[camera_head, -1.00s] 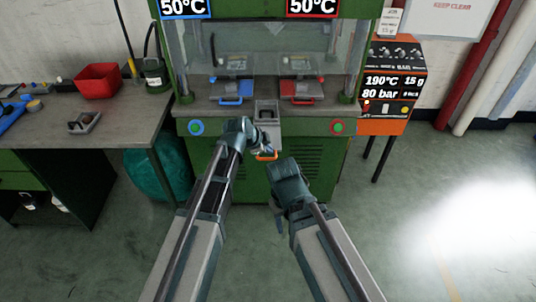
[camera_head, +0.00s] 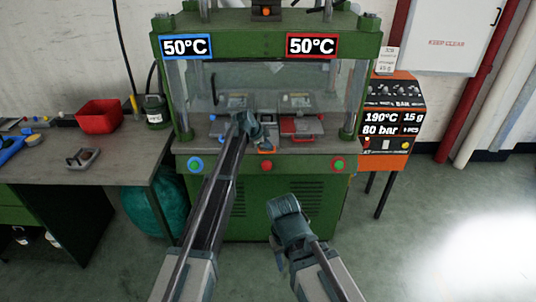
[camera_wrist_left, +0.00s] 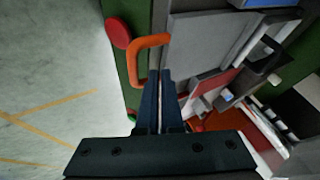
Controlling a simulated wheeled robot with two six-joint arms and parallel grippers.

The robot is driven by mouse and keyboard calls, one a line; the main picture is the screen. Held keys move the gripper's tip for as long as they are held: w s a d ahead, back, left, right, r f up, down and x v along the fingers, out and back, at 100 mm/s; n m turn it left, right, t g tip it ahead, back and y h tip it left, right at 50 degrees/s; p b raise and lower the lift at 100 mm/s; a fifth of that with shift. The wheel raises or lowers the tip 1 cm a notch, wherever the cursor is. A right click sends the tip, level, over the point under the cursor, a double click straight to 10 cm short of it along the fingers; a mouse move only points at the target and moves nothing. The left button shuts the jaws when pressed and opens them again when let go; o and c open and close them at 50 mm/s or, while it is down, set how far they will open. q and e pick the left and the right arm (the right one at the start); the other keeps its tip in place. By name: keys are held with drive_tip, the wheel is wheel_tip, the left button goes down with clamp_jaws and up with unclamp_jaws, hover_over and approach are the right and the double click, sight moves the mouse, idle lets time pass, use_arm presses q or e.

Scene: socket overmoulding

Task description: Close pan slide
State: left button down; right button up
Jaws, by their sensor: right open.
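The pan slide (camera_wrist_left: 205,42) is a grey metal slide at the middle front of the green press, with an orange handle (camera_wrist_left: 150,40). In the head view the handle (camera_head: 267,150) shows low at the press bed's front edge, and my arm partly hides the slide. My left gripper (camera_wrist_left: 160,75) is at the handle, its two dark fingers close together with a thin gap. I see no handle part between them; whether they touch it is unclear. My right gripper (camera_head: 278,257) is open and low in front of the press, away from the slide.
A blue-handled mould (camera_head: 218,130) and a red-handled mould (camera_head: 302,128) flank the slide on the press bed. A red button (camera_head: 266,165) sits on the front panel below. A bench (camera_head: 110,155) stands left, an orange control unit (camera_head: 388,125) right. The floor in front is clear.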

use_arm(q)
drive_tip(key=shift+w+a, duration=0.1)
drive_tip(key=shift+w, duration=1.5)
